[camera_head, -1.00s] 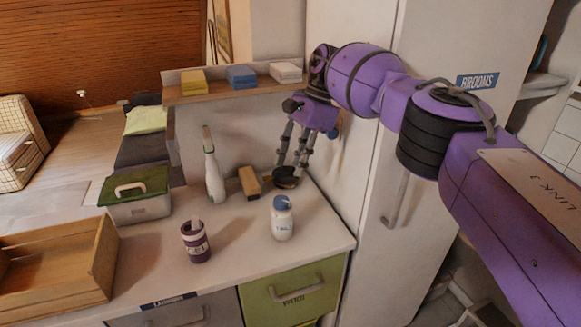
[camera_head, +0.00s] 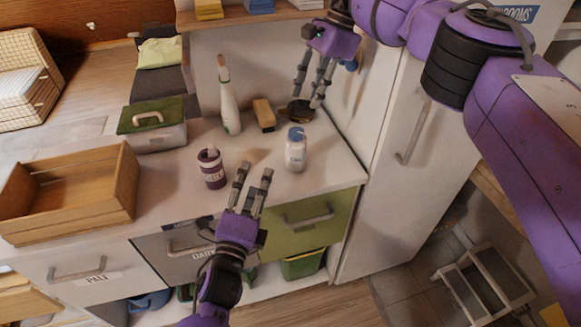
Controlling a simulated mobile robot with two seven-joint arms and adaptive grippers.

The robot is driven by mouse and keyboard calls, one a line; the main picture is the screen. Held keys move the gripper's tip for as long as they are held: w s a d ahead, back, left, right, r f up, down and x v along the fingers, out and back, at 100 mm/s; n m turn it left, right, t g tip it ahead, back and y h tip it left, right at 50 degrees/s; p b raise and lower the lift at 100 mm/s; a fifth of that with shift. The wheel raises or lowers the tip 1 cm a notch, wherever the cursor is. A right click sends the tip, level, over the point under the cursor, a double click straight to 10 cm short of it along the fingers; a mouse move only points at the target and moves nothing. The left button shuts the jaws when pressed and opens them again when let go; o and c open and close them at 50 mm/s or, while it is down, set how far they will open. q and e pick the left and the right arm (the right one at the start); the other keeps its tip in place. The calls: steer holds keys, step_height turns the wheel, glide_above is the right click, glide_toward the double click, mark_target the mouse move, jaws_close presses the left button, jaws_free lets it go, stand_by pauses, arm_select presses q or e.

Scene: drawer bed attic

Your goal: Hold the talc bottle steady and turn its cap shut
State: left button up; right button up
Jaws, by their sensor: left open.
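The talc bottle (camera_head: 295,154) is white with a blue cap (camera_head: 296,133) and stands upright on the right part of the counter. The cap sits on its top; how tight it is cannot be seen. My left gripper (camera_head: 255,168) is open and empty at the counter's front edge, to the left of the bottle and apart from it. My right gripper (camera_head: 307,99) is open, fingers pointing down behind the bottle. Its fingertips are close to a dark round brush-like item (camera_head: 300,114); whether they touch it cannot be told.
A purple container (camera_head: 212,170) stands left of my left gripper. Behind are a white spray-like bottle (camera_head: 230,108) and a yellow-brown block (camera_head: 264,115). A wooden crate (camera_head: 70,210) and green-lidded box (camera_head: 152,138) fill the left. A tall white cabinet (camera_head: 400,190) borders the right.

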mark_target(294, 155)
arm_select(q)
steer(key=w+d+m, duration=0.2)
steer(key=m, duration=0.2)
steer(key=w+d+m, duration=0.1)
steer(key=d+m, duration=0.2)
steer(key=m, duration=0.2)
steer(key=w+d+m+g, duration=0.1)
steer(key=w+d+m, duration=0.1)
steer(key=m, duration=0.2)
steer(key=shift+w+d+f, duration=0.25)
steer(key=shift+w+d, duration=0.1)
steer(key=shift+w+d+m, duration=0.3)
steer(key=shift+d+m, duration=0.15)
steer(key=shift+m, duration=0.55)
steer(key=shift+w+d, duration=0.1)
steer(key=shift+w, duration=0.15)
steer(key=w, duration=0.4)
steer(key=w+d, duration=0.1)
steer(key=w, duration=0.2)
steer(key=shift+w+d, duration=0.1)
steer(key=shift+c, duration=0.3)
steer(key=c, duration=1.3)
